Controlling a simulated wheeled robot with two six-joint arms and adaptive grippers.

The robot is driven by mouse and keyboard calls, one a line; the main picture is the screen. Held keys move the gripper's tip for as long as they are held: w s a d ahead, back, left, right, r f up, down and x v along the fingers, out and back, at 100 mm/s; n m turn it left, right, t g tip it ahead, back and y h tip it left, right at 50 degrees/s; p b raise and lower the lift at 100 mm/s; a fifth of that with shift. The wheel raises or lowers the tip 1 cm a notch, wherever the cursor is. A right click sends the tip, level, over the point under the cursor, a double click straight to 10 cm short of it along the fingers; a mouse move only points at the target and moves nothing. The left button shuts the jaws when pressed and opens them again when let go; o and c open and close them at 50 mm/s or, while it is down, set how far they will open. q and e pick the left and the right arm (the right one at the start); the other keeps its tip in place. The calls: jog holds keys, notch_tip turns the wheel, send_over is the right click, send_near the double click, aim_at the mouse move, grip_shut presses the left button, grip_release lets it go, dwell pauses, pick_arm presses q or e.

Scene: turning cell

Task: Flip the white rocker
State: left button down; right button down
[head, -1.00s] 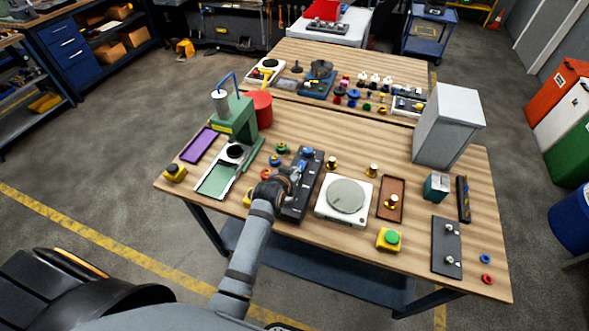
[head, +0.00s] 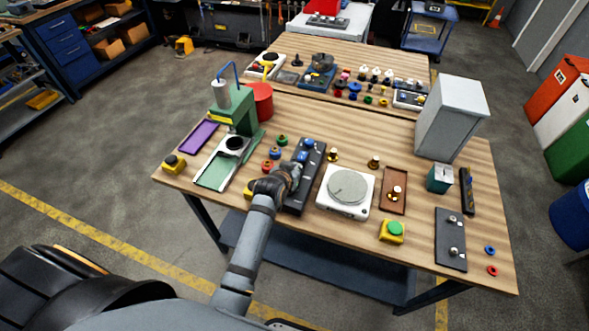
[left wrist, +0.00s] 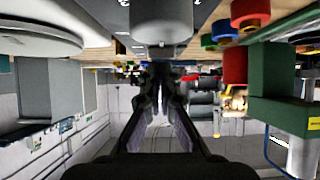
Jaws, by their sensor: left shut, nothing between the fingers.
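A dark long panel (head: 314,157) with blue parts (head: 302,156) on it lies near the middle of the front table. I cannot make out a white rocker on it; my gripper and wrist cover its nearer left part. My left gripper (head: 292,172) is over this panel, its fingers hard to see from the head. In the left wrist view the dark fingers (left wrist: 160,100) are together and empty. A grey cylinder (left wrist: 160,22) stands close at the top of that view. Whether the fingers touch anything is unclear. My right gripper is in neither view.
Right of the panel is a white unit with a round plate (head: 348,186). A green button on a yellow box (head: 393,231) is at the front edge. Left are a green press (head: 236,108) and small coloured knobs (head: 274,153). A tall grey box (head: 452,118) stands right.

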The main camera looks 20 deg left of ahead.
pick_arm(q)
jog(key=shift+w, duration=0.8)
jog(key=shift+w+r, duration=0.1)
jog(key=shift+r+p, duration=0.1)
jog(key=shift+p, duration=0.2)
